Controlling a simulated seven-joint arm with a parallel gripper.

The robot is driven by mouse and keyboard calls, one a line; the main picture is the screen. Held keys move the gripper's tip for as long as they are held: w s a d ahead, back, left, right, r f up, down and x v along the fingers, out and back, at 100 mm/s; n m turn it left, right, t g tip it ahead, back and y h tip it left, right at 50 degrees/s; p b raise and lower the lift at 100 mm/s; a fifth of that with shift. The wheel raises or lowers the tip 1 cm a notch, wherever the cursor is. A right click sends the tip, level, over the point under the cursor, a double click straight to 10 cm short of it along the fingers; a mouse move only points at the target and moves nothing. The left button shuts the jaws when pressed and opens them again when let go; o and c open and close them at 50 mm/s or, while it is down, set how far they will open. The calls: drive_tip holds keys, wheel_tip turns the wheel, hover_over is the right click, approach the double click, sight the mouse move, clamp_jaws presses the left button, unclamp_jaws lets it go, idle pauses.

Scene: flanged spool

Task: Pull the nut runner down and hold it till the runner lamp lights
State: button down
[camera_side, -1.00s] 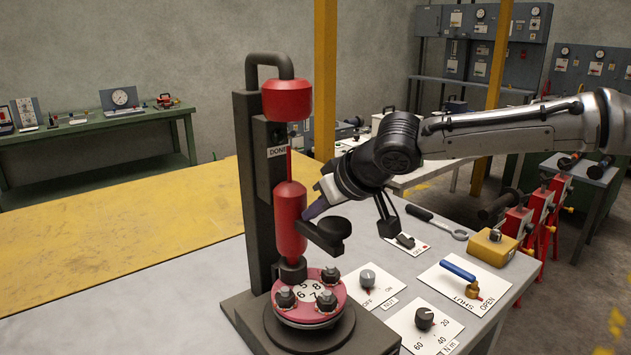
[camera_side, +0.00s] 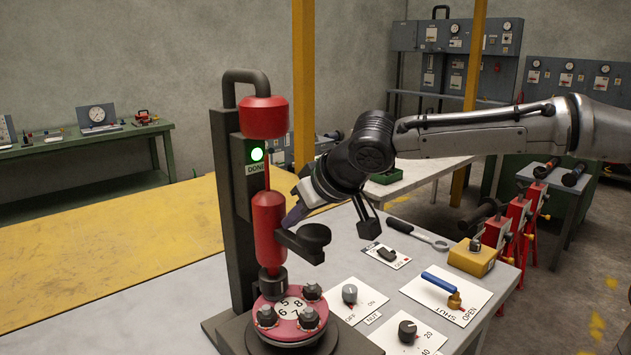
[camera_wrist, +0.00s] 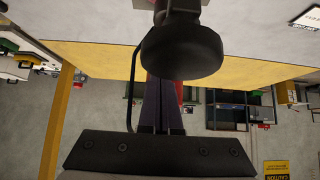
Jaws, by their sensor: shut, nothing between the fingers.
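The red nut runner (camera_side: 268,232) hangs on a dark column, with its dark socket down at the pink flanged spool (camera_side: 272,310). A black handle with a round knob (camera_side: 313,236) sticks out from its right side.
Right of the spool lie a NUT switch plate (camera_side: 350,296), a torque dial (camera_side: 407,331), a blue-handled valve (camera_side: 440,284), a small switch plate (camera_side: 387,255), a wrench (camera_side: 418,235) and a yellow box (camera_side: 472,258). The yellow surface (camera_side: 120,260) at left is clear.

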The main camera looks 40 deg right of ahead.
drive_tip(key=v, duration=0.7)
drive_tip(key=w+r+v, duration=0.1)
drive_tip(key=v, duration=0.3)
drive_tip(key=shift+s+r, duration=0.15)
drive_tip(key=shift+s, duration=0.05)
drive_tip(key=s+d+f+m+h, duration=0.1)
drive_tip(key=s+d+f+m, duration=0.25)
drive_tip(key=s+d, duration=0.9)
drive_tip(key=s+f+n+g, duration=0.1)
drive_tip(key=s+f, duration=0.4)
drive_tip(key=f, duration=0.3)
drive_tip(key=s+d+f+n+g+y, duration=0.1)
drive_tip(key=s+f+n+g, duration=0.1)
drive_tip(key=s+f, duration=0.3)
wheel_tip(320, 180, down, 3)
drive_tip(key=shift+d+r, duration=0.15)
drive_tip(key=shift+d, duration=0.1)
